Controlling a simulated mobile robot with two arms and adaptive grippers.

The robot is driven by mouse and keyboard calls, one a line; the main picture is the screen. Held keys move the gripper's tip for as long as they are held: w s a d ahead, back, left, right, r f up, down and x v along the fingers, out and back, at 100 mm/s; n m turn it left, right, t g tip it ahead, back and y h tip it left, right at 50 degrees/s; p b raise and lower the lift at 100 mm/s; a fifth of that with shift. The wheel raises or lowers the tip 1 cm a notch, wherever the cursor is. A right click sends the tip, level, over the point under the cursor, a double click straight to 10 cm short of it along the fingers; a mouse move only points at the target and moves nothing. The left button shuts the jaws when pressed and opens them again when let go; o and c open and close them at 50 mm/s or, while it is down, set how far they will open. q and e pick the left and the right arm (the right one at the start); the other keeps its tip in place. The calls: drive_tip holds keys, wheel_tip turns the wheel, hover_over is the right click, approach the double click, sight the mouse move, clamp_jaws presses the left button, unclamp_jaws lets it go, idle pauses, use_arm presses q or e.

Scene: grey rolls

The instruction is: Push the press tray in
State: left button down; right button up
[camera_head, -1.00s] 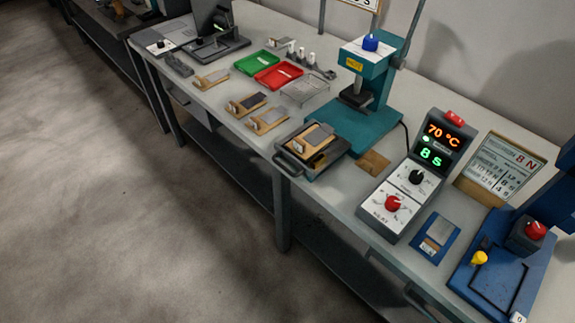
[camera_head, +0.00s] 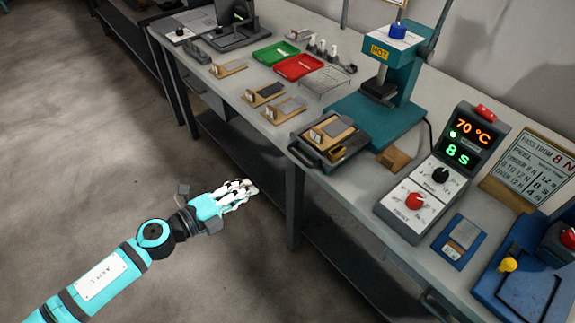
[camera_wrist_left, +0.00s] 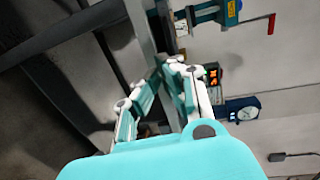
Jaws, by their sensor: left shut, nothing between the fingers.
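The dark press tray (camera_head: 308,157) sticks out at the front of the teal press (camera_head: 375,112), with its handle toward the bench's front edge. A wooden plate with a grey piece (camera_head: 338,127) lies on the tray. My left gripper (camera_head: 251,187) is shut and empty. It is in front of the bench, short of the tray and apart from it. Its fingers also show in the left wrist view (camera_wrist_left: 166,66), tips together. My right gripper is out of view.
A control box (camera_head: 432,185) reading 70 °C and 8 s stands right of the press. Green (camera_head: 276,53) and red (camera_head: 298,67) trays and wooden plates with grey pieces lie to the left. A blue fixture (camera_head: 535,275) stands at the right. The floor before the bench is clear.

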use_arm(q)
drive_tip(key=r+p+x, duration=0.1)
drive_tip(key=p+x, duration=0.1)
drive_tip(key=x, duration=1.1)
drive_tip(key=shift+w+d+r, duration=0.15)
drive_tip(key=shift+w+d, duration=0.05)
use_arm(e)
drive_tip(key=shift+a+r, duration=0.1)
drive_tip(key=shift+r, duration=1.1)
